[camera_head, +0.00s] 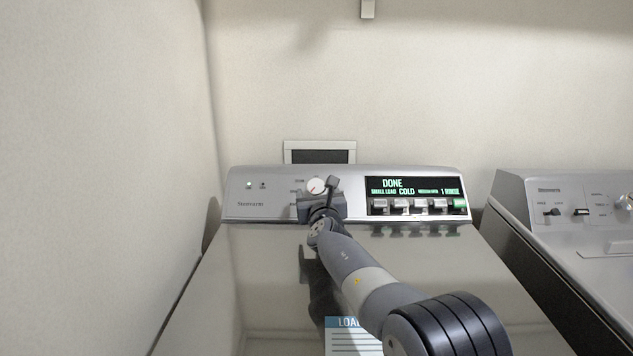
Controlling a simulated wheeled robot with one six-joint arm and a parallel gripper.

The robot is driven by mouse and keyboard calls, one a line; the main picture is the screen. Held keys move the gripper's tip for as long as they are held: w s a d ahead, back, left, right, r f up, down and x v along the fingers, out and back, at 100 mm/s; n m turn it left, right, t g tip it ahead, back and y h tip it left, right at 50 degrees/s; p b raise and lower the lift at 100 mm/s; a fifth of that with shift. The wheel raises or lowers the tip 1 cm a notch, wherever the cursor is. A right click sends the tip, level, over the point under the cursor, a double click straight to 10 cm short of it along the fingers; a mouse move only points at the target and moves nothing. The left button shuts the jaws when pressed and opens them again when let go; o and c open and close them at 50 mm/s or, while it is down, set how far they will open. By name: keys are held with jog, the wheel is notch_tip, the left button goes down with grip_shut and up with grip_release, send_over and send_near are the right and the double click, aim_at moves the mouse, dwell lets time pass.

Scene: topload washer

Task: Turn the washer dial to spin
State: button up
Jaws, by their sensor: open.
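The washer dial (316,186) is a round white knob with a red mark, on the washer's grey control panel (268,188). My gripper (322,190) is at the dial, with one dark finger showing to the right of it. The gripper body covers the panel just below the dial, and the other finger is hard to make out. I cannot tell whether a finger touches the dial. The labels around the dial are mostly hidden or too small to read. The display (418,188) reads "DONE", "SMALL LOAD" and "COLD" in green.
A row of push buttons (410,207) sits below the display. The washer's shiny lid (260,285) lies under my arm, with a label (350,340) on it. A second machine (580,215) stands at the right. A wall (100,150) is close on the left.

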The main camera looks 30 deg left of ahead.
aim_at(316, 188)
jog(key=p+x, duration=0.2)
jog(key=shift+w+a+r, duration=0.15)
jog(key=shift+w+a, duration=0.05)
jog(key=shift+w, duration=0.15)
jog(key=shift+w+a, duration=0.3)
jog(key=shift+w, duration=0.1)
jog(key=shift+c, duration=0.5)
jog(key=c, duration=0.9)
jog(key=shift+o, duration=0.2)
jog(key=shift+p, duration=0.4)
